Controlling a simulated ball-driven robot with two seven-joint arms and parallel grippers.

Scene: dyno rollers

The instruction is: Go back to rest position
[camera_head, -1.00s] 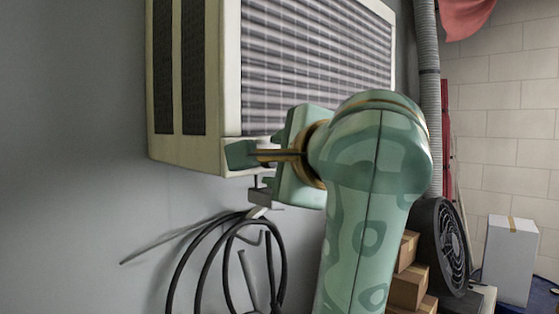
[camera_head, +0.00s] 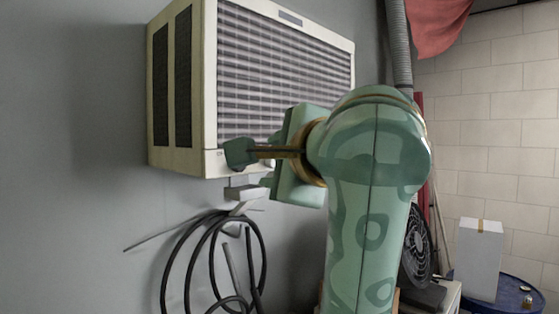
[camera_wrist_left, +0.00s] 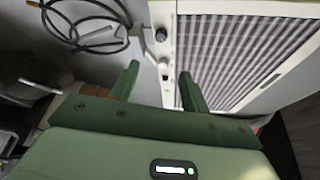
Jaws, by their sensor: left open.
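My left gripper (camera_head: 252,167) is green with dark and gold joint parts, at the end of my green patterned arm in the middle of the head view. In the left wrist view its two fingers (camera_wrist_left: 160,80) stand apart with nothing between them. They point toward the lower edge and knobs of the beige wall air-conditioner (camera_head: 183,90). That unit also shows in the left wrist view (camera_wrist_left: 240,58). In the head view the gripper overlaps the unit's lower front corner; I cannot tell the exact gap. My right gripper is in neither view.
A coiled black cable (camera_head: 165,270) hangs on the grey wall below the unit. At the right are a black fan (camera_head: 418,250), a white box (camera_head: 478,262) on a blue drum (camera_head: 515,296), and a red cloth (camera_head: 437,25) above. A flexible duct (camera_head: 398,45) runs down behind.

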